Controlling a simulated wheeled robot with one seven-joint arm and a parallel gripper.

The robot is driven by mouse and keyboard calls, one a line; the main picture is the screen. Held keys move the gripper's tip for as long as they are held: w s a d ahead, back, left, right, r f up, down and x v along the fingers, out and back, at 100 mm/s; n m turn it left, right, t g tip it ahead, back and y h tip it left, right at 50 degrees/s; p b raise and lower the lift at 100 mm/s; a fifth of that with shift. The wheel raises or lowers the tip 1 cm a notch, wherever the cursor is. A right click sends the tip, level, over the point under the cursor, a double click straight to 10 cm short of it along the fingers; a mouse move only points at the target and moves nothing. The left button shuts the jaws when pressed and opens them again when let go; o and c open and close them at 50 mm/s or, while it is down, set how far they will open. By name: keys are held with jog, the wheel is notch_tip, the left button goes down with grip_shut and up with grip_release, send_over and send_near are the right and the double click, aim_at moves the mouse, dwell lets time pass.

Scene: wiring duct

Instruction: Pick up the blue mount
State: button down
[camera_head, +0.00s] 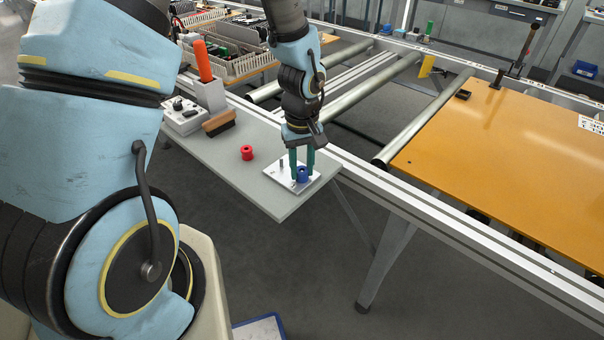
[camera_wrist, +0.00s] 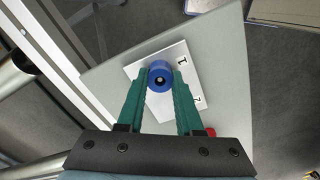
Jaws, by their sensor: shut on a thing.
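The blue mount (camera_head: 303,174) is a small round spool-like piece with a central hole, standing upright over the white plate on the grey shelf. My gripper (camera_head: 302,172) points down over the plate, its two green fingers on either side of the blue mount. In the wrist view the fingertips of my gripper (camera_wrist: 160,78) are shut on the blue mount (camera_wrist: 160,76). I cannot tell whether the mount still touches the plate.
The white plate (camera_head: 283,181) carries a peg and printed numbers. A red mount (camera_head: 247,153) stands to its left on the grey shelf (camera_head: 260,195). Rollers are behind.

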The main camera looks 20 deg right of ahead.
dwell(0.3)
notch_tip(320, 180, up, 10)
jog(key=shift+b, duration=0.45)
jog(key=shift+r, duration=0.1)
dwell(0.4)
jog(key=shift+r+p, duration=2.3)
jog(key=shift+r, duration=0.4)
